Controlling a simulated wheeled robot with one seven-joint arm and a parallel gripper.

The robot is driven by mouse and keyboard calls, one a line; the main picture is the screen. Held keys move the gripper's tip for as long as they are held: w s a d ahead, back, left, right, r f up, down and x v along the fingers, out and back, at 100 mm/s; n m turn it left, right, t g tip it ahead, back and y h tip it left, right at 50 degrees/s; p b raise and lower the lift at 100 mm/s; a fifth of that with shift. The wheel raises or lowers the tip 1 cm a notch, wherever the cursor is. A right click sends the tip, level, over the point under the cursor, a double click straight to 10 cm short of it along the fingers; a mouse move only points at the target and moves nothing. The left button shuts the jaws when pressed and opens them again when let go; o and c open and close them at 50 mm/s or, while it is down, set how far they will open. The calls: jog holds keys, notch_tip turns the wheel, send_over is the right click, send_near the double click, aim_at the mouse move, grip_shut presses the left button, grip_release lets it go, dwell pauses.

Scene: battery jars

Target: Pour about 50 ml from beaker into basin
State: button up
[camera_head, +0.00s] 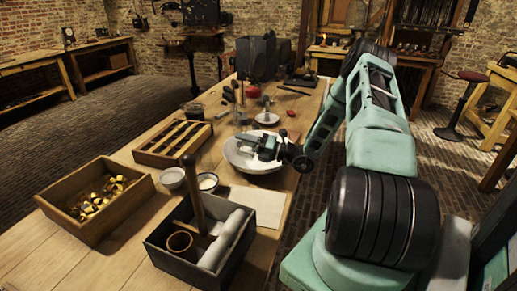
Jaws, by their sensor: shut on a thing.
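The basin (251,166), a wide pale grey bowl, stands on the wooden table in the middle of the view. My gripper (252,141) reaches in from the right, low over the basin. It is shut on a small pale thing at its fingertips, which looks like the beaker. The beaker's outline, its tilt and any liquid in it are too small to make out. My gripper hides part of the basin's far side and inside.
A black box (225,263) with a wooden post, a pot and a pale roll stands in front. A wooden tray (117,228) of brass pieces and a slotted wooden rack (152,158) are to the left. Two small white bowls sit near the basin.

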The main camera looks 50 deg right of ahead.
jog(key=shift+f+m, duration=0.15)
jog(key=shift+m, duration=0.25)
jog(key=shift+d+r+m+t, duration=0.1)
jog(key=shift+r+m+t, duration=0.3)
jog(key=shift+m, duration=0.7)
dwell(0.4)
jog(key=shift+w+d+r+m+h+p, duration=0.15)
jog(key=shift+d+r+m+h+p, duration=0.05)
jog(key=shift+d+m+h+p, duration=0.2)
jog(key=shift+w+d+r+m+h+p, duration=0.15)
jog(key=shift+d+m+h+p, duration=0.1)
jog(key=shift+m+p, duration=0.2)
dwell(0.8)
jog(key=shift+s+a+f+n+y+b, duration=0.25)
jog(key=shift+a+f+n+y+b, duration=0.2)
jog(key=shift+a+f+n+b, duration=0.55)
jog(key=shift+d+r+n+g, duration=0.25)
jog(key=shift+d+n+g, duration=0.05)
jog(key=shift+n, duration=0.25)
jog(key=n, duration=0.1)
jog(key=n+p, duration=0.1)
jog(key=shift+r+n+g+y, duration=0.3)
jog(key=shift+r, duration=0.1)
jog(key=shift+f+n+b, duration=0.35)
jog(key=shift+f+n, duration=0.2)
jog(key=shift+n, duration=0.55)
